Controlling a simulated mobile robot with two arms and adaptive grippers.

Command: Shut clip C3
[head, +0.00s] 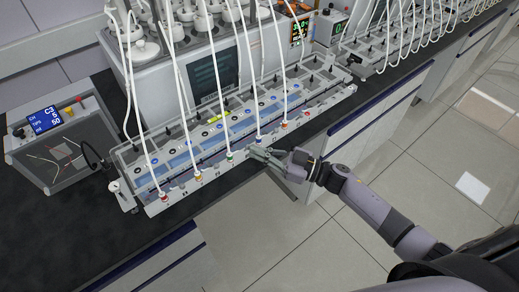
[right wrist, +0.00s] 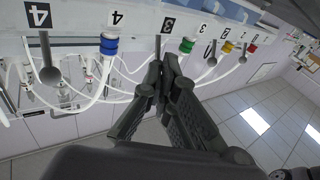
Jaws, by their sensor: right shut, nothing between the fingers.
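My right gripper (head: 257,153) is at the front edge of the reactor rack (head: 190,190), between the green and blue tube ends. In the right wrist view its fingers (right wrist: 163,62) are closed together with nothing held between them. They are just at the clip lever (right wrist: 157,45) under the dark label that reads as 3, taken as clip C3. The fingers partly hide this lever, so I cannot tell its exact position or whether they touch it. A green port (right wrist: 187,45) is to its right and a blue port (right wrist: 109,43) to its left. My left gripper is not in view.
Other clip levers (right wrist: 50,75) with round ends hang along the rack. White tubes (right wrist: 95,85) loop close to the fingers. A box with a small screen (head: 43,120) showing C3 stands at the left.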

